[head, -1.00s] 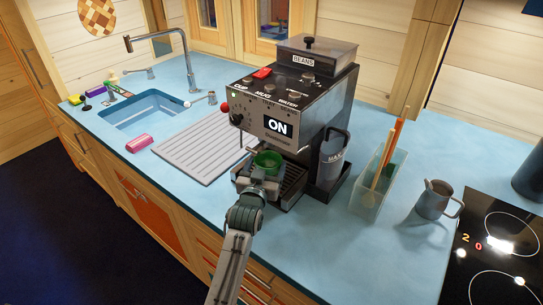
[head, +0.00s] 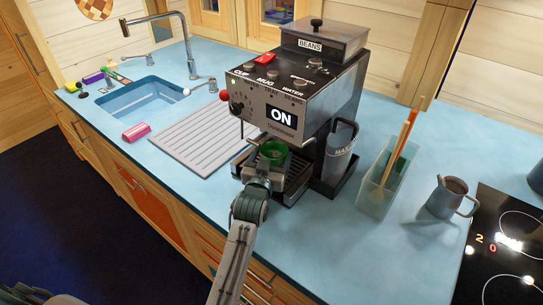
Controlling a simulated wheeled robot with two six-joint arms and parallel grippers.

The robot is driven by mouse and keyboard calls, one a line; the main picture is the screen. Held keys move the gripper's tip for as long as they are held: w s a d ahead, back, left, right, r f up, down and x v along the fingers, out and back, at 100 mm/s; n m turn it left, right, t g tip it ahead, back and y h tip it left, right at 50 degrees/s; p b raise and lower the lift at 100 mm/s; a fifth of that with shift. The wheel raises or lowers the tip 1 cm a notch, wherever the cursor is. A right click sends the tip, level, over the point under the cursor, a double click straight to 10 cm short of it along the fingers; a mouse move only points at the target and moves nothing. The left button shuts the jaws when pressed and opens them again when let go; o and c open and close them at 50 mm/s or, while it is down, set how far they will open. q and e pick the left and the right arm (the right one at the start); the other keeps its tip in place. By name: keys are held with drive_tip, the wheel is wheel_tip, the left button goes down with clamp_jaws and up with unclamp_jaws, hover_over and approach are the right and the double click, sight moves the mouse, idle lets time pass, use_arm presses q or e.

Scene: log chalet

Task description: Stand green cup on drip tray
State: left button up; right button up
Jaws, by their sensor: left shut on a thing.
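The green cup (head: 273,152) is under the front of the coffee machine (head: 300,105), above or on the drip tray (head: 297,186). My left gripper (head: 266,166) is shut on the cup, reaching in from the front. The gripper hides the cup's lower part and part of the tray, so I cannot tell whether the cup's base touches the tray. The cup looks roughly upright. The machine's display reads ON. My right gripper does not show.
A water tank (head: 340,155) stands at the machine's right side. A clear bin with wooden utensils (head: 376,190), a grey jug (head: 447,197) and a hob (head: 505,255) are further right. A ribbed drainer (head: 200,138) and sink (head: 150,102) lie left.

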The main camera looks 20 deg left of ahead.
use_arm(q)
drive_tip(key=shift+s, duration=0.2)
drive_tip(key=o, duration=0.9)
drive_tip(key=shift+o, duration=0.7)
drive_tip(key=shift+w+f, duration=0.1)
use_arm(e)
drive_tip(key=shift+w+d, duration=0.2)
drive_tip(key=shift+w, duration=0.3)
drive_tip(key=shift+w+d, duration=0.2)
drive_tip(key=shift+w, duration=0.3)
use_arm(q)
drive_tip(key=shift+r, duration=0.4)
drive_tip(key=s+p, duration=0.8)
drive_tip(key=s, duration=0.4)
drive_tip(key=shift+d+r, duration=0.25)
drive_tip(key=shift+d, duration=0.05)
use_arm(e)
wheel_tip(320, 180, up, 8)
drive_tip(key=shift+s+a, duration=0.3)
